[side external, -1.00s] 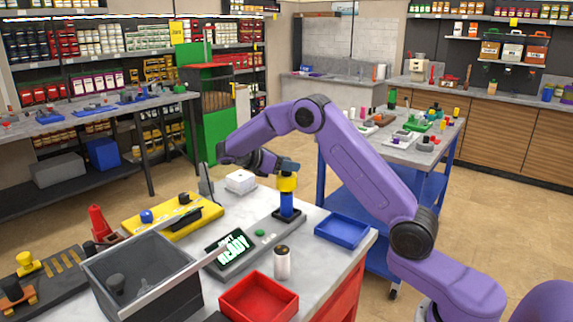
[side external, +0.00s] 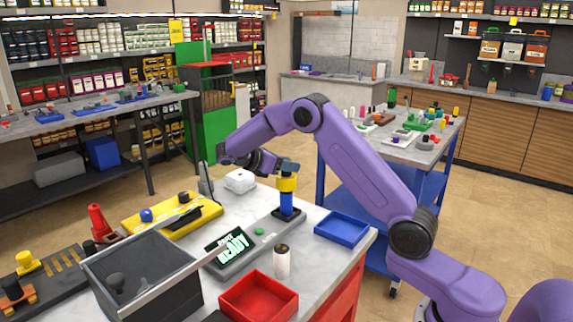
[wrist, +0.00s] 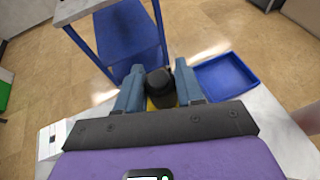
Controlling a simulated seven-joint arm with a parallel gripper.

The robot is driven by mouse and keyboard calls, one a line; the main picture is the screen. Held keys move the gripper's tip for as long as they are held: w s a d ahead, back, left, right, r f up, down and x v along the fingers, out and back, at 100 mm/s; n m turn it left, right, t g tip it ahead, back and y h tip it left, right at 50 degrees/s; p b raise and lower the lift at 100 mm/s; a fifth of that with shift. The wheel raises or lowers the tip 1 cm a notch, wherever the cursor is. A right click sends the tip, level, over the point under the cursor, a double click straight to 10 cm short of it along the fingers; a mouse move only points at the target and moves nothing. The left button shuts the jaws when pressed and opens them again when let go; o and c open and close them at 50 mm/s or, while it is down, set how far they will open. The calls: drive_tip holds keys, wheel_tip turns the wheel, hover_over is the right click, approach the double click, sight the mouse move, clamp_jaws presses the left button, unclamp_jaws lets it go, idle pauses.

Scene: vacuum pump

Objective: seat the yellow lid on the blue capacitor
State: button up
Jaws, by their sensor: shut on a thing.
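The yellow lid (side external: 286,184) sits at the top of the upright blue capacitor (side external: 286,202) in the side external view. I see no clear gap between them, but cannot tell whether the lid is fully down. The capacitor stands on the black socket of a grey tester (side external: 240,250). My gripper (side external: 288,168) is shut on the lid from above. In the wrist view my blue-grey fingers (wrist: 158,82) stand on either side of the lid's black knob (wrist: 160,84), with a little yellow showing below. The capacitor is hidden there.
The tester's screen (side external: 231,245) reads "READY". A blue tray (side external: 342,229) is right of the capacitor and a red tray (side external: 258,298) is in front. A white-and-brown cylinder (side external: 282,263), a grey bin (side external: 140,275) and a yellow fixture (side external: 170,218) stand nearby. A white box (side external: 240,181) is behind.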

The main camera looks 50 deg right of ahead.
sight(282, 175)
drive_tip(key=shift+f, duration=1.95)
idle(1.3)
drive_tip(key=o, duration=1.1)
drive_tip(key=shift+o, duration=0.2)
drive_tip(key=shift+r, duration=0.1)
drive_tip(key=shift+r, duration=4.45)
